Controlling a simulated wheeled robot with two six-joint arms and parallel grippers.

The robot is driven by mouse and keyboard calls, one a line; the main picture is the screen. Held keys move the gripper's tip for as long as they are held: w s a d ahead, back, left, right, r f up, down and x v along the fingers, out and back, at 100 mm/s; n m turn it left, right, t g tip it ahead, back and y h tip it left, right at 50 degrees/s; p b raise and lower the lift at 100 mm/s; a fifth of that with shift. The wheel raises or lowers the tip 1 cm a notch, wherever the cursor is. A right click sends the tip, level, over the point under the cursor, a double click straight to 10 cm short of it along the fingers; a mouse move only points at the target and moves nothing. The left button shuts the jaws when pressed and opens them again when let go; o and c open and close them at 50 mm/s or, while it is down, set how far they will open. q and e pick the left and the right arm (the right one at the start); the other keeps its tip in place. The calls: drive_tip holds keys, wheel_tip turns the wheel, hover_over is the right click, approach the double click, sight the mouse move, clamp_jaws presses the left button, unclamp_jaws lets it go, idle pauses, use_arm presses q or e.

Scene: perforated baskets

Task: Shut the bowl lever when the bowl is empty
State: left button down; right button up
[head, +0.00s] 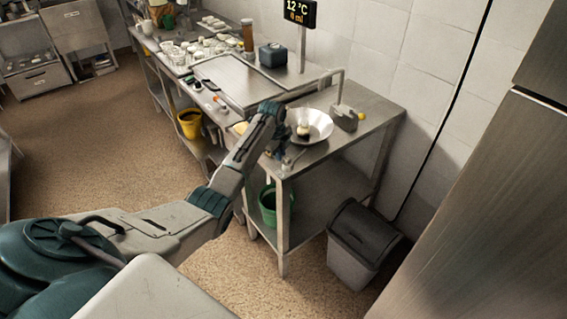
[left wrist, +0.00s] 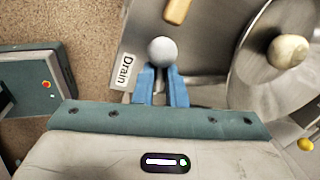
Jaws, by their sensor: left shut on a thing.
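My left gripper (head: 281,142) is at the front corner of the metal counter. In the left wrist view its blue fingers (left wrist: 162,72) are shut on a grey ball knob (left wrist: 162,51), beside a "Drain" label (left wrist: 127,72). The knob looks like the bowl lever's end; its shaft is hidden. The shiny bowl (head: 322,127) is just right of the gripper and also shows in the left wrist view (left wrist: 256,88). A pale round-topped piece (left wrist: 288,51) stands in its middle. I see no clear water in the bowl. My right gripper is out of view.
A tap (head: 339,75) arches beside the bowl, and a metal box with a yellow knob (head: 361,116) stands right of it. A green bucket (head: 268,205) is on the lower shelf. A grey bin (head: 352,270) stands on the floor, right of the counter.

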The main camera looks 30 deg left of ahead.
use_arm(q)
drive_tip(key=shift+w+a+m, duration=0.1)
drive_tip(key=shift+w+m, duration=0.05)
drive_tip(key=shift+m, duration=0.65)
drive_tip(key=shift+w+m, duration=0.15)
drive_tip(key=shift+m, duration=0.25)
drive_tip(key=shift+w+m+h, duration=0.2)
drive_tip(key=shift+m+h, duration=0.2)
drive_tip(key=shift+m, duration=0.3)
drive_tip(key=c, duration=1.5)
unclamp_jaws()
drive_tip(key=shift+r, duration=0.1)
drive_tip(key=shift+r+b, duration=0.35)
drive_tip(key=shift+b, duration=0.05)
drive_tip(key=b+v, duration=0.2)
drive_tip(key=v, duration=0.8)
drive_tip(key=shift+b, duration=0.3)
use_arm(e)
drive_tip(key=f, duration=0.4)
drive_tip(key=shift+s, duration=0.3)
